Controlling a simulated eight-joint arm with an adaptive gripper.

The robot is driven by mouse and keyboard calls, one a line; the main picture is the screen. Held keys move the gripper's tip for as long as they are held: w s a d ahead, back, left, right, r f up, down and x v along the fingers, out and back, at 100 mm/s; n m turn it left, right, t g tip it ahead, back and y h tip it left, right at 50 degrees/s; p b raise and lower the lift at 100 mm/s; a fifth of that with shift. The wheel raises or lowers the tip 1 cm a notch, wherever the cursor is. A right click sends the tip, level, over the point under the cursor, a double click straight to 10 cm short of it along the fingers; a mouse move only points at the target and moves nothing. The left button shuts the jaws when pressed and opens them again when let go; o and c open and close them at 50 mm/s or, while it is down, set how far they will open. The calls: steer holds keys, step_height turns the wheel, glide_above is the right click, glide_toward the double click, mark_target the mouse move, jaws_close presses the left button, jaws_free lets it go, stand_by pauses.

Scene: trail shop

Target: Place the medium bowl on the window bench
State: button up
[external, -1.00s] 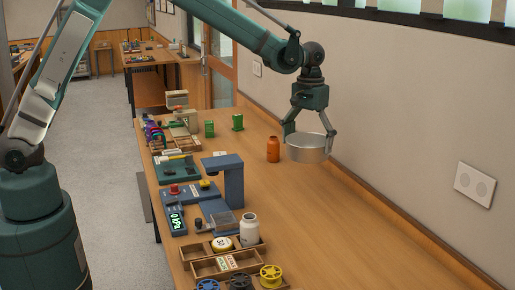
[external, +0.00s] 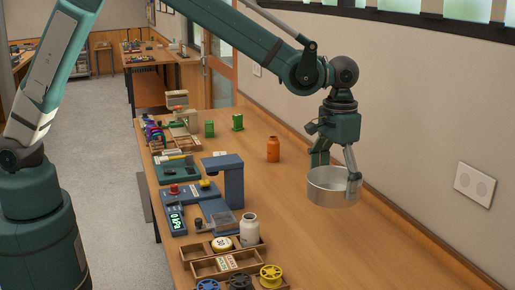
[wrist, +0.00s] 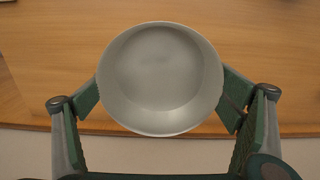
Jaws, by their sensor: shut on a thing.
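A round silver-grey metal bowl (external: 330,190) is held in my gripper (external: 335,172) over the wooden bench (external: 300,235) in the external view. My gripper is shut on the bowl. In the wrist view, the fingers press on the left and right sides of the bowl (wrist: 160,80), which looks empty. The bowl is upright or nearly so. Whether its base touches the bench or hangs just above it, I cannot tell. The window sits high on the wall at the top right, above this bench.
An orange bottle (external: 273,149) stands behind and left of the bowl. A blue device (external: 230,180), a white jar (external: 249,229) and wooden trays with spools (external: 270,274) line the left edge. The bench's right front is clear.

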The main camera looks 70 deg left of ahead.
mark_target(333, 201)
steer(key=shift+s+d, duration=0.35)
steer(key=shift+d, duration=0.5)
steer(key=f, duration=0.4)
steer(key=shift+a+f, duration=0.2)
steer(key=shift+f, duration=0.05)
steer(key=shift+w+f, duration=0.1)
steer(key=shift+f, duration=0.15)
steer(key=shift+f, duration=0.1)
steer(key=shift+f, duration=3.05)
steer(key=shift+f, duration=1.85)
steer(key=shift+f+b, duration=0.2)
steer(key=shift+b, duration=0.1)
